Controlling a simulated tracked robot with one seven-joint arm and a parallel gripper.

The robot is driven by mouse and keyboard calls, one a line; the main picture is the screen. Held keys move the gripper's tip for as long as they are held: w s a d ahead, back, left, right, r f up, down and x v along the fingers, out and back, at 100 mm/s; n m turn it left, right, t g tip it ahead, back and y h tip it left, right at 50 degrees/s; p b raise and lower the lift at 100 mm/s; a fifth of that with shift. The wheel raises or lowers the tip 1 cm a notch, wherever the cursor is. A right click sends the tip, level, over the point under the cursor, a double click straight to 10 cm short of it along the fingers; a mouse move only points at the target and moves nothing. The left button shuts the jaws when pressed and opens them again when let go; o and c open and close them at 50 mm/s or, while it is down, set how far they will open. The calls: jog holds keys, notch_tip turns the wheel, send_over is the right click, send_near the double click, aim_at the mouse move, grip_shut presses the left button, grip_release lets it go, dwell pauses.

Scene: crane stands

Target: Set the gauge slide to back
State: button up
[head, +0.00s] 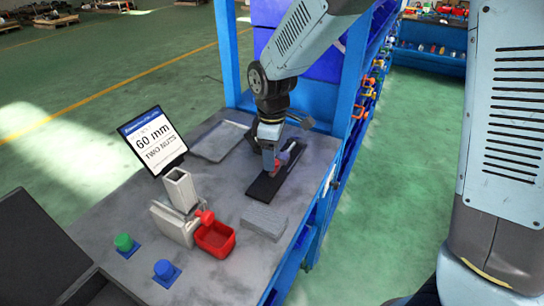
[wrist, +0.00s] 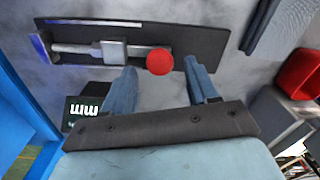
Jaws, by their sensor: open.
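The gauge is a black plate (head: 262,190) lying on the grey bench. In the wrist view the plate (wrist: 205,38) carries a metal rail with a grey slide block (wrist: 112,50) and a round red knob (wrist: 159,61). My gripper (head: 270,165) is low over the plate. In the wrist view my gripper's (wrist: 158,68) two fingers are spread, one on each side of the red knob, with a visible gap to each. Whether the tips reach down to the knob's height I cannot tell.
A sign (head: 153,140) reads 60 mm, two nuts. A red bin (head: 215,238), a pale upright holder (head: 180,190), and green (head: 124,242) and blue (head: 164,268) buttons stand left. A grey ribbed block (head: 263,221) lies near the plate. A blue frame post (head: 228,55) stands behind.

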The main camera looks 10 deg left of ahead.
jog(key=shift+f, duration=0.6)
jog(key=shift+c, duration=0.3)
grip_shut()
